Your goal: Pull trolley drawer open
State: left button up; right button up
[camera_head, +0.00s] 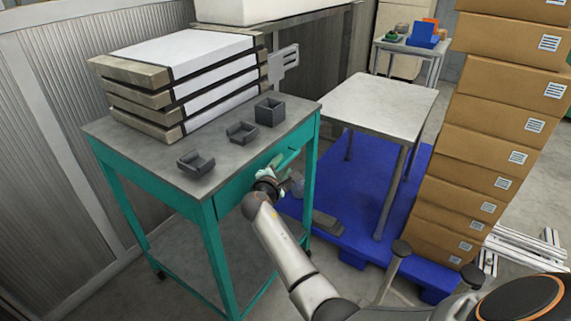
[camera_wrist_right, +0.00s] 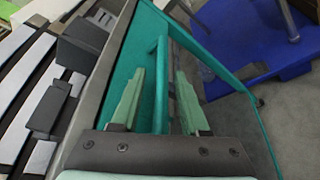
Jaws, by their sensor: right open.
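The teal trolley (camera_head: 207,255) has a grey top, and its drawer (camera_head: 235,188) sits under the top on the side facing me. The drawer front looks flush with the frame. A teal bar handle (camera_head: 288,157) runs along the drawer front; it also shows in the right wrist view (camera_wrist_right: 161,85). My right gripper (camera_head: 276,166) is at the drawer front by the handle. In the right wrist view its two pale green fingers (camera_wrist_right: 157,95) are open, with the handle between them in the picture. I cannot tell if they touch it. My left gripper is not in view.
Stacked flat boxes (camera_head: 180,85) and small dark trays (camera_head: 242,132) stand on the trolley top. A grey table (camera_head: 380,105) stands over a blue pallet (camera_head: 345,205) to the right. Tall brown cartons (camera_head: 470,150) rise beyond it. The floor before the trolley is clear.

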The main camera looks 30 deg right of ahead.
jog(key=shift+w+d, duration=0.15)
jog(key=shift+d, duration=0.05)
dwell(0.3)
grip_shut()
dwell(1.3)
